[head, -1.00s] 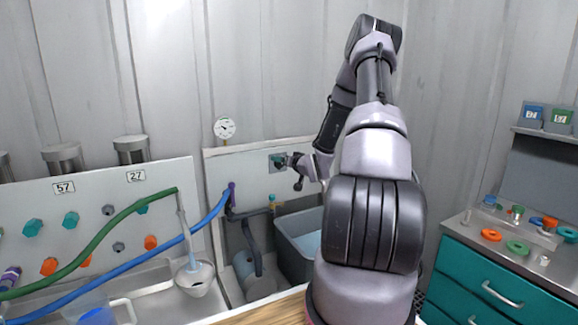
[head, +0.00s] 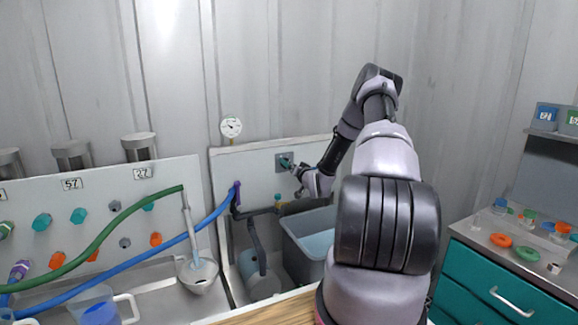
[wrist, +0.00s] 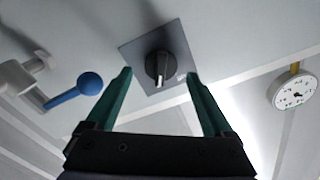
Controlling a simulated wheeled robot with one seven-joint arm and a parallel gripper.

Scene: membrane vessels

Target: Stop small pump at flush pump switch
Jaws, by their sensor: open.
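The flush pump switch is a black rotary knob (wrist: 160,66) on a square grey plate (wrist: 133,50), fixed to the pale panel. Its pointer carries a white mark and points down in the wrist view. In the head view the plate (head: 280,158) sits at the panel's upper right, partly covered by my gripper (head: 290,165). In the wrist view my gripper (wrist: 159,77) is open, with green fingers either side of the knob and nothing between them. The small pump may be the grey cylinder (head: 261,284) below the panel, but I see no label.
A pressure gauge (head: 231,128) stands above the panel; it also shows in the wrist view (wrist: 295,92). A blue ball-ended lever (wrist: 89,84) is left of my fingers. A grey water tub (head: 290,246) is below the switch. A teal drawer cabinet (head: 500,290) stands at right.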

